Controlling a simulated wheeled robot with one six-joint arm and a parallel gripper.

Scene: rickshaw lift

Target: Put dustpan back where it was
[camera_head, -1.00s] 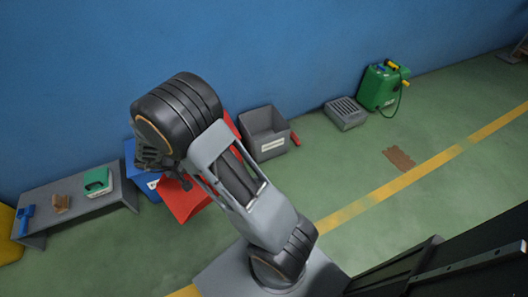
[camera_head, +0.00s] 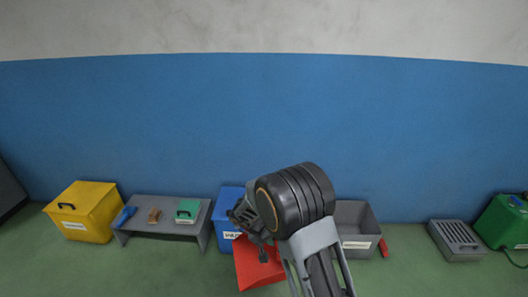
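My gripper (camera_head: 254,238) points down and left near the middle of the view. Its dark fingers lie over a red sloping shape (camera_head: 261,275), in front of the right side of a blue bin (camera_head: 226,204). The red shape looks flat and broad, like a pan or flap. I cannot tell whether it is the dustpan or whether my fingers hold it, because my arm hides its upper part. A small blue tool with a handle (camera_head: 123,217) lies at the left end of a low grey bench (camera_head: 160,228); I cannot tell what it is.
The bench also holds a brown item (camera_head: 154,215) and a green case (camera_head: 187,211). A yellow bin (camera_head: 85,211) stands left; a grey open bin (camera_head: 358,232), small red item (camera_head: 383,248), grey slotted box (camera_head: 456,240) and green machine (camera_head: 505,221) stand right. Green floor is free in front.

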